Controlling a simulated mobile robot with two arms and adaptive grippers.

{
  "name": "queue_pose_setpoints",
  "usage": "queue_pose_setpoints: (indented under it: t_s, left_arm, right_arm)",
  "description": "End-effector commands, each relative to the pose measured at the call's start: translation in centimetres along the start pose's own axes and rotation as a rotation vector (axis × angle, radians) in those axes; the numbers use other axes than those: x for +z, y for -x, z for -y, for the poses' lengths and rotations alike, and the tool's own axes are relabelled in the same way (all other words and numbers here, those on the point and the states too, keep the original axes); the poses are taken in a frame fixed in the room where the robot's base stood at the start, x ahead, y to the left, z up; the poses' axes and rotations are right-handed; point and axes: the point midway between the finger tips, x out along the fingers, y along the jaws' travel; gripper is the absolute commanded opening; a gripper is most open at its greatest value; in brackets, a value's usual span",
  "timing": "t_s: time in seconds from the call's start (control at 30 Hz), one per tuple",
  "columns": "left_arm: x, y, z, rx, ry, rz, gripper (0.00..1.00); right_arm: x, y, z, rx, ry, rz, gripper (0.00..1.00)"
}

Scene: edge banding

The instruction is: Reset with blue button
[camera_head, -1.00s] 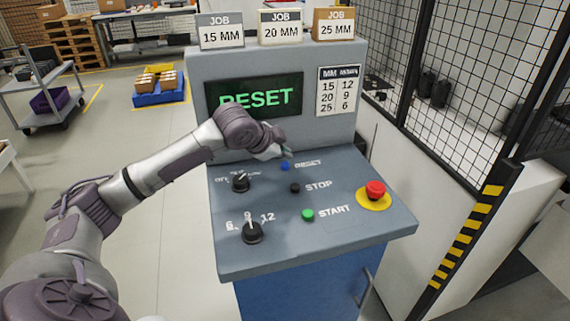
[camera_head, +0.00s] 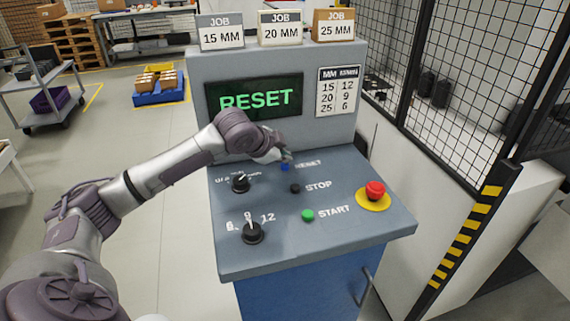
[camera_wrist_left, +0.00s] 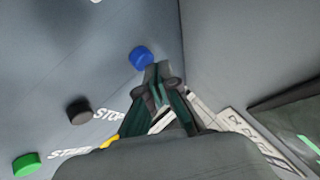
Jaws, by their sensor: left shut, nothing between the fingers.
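The blue button (camera_head: 285,168) is on the sloped grey control panel (camera_head: 330,240), beside the RESET label. It also shows in the left wrist view (camera_wrist_left: 141,57), just past the fingertips. My left gripper (camera_head: 286,156) is shut and empty, its tips close over the blue button. In the left wrist view the closed fingers (camera_wrist_left: 160,72) reach the button's lower edge in the picture; I cannot tell whether they touch it. The screen (camera_head: 255,97) reads RESET in green. My right gripper is not in view.
Below the blue button are a black STOP button (camera_head: 295,188) and a green START button (camera_head: 308,215). A red emergency button (camera_head: 375,191) is at the right. Two black knobs (camera_head: 240,183) (camera_head: 252,232) are at the left. A mesh fence (camera_head: 470,90) stands to the right.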

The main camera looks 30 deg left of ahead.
Motion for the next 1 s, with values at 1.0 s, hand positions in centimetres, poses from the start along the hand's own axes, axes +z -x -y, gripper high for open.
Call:
queue_pose_setpoints:
  t_s: [1.0]
  left_arm:
    - [0.56, -0.74, -0.54, 0.001, 0.000, 0.002, 0.00]
  right_arm:
    - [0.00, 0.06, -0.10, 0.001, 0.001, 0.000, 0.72]
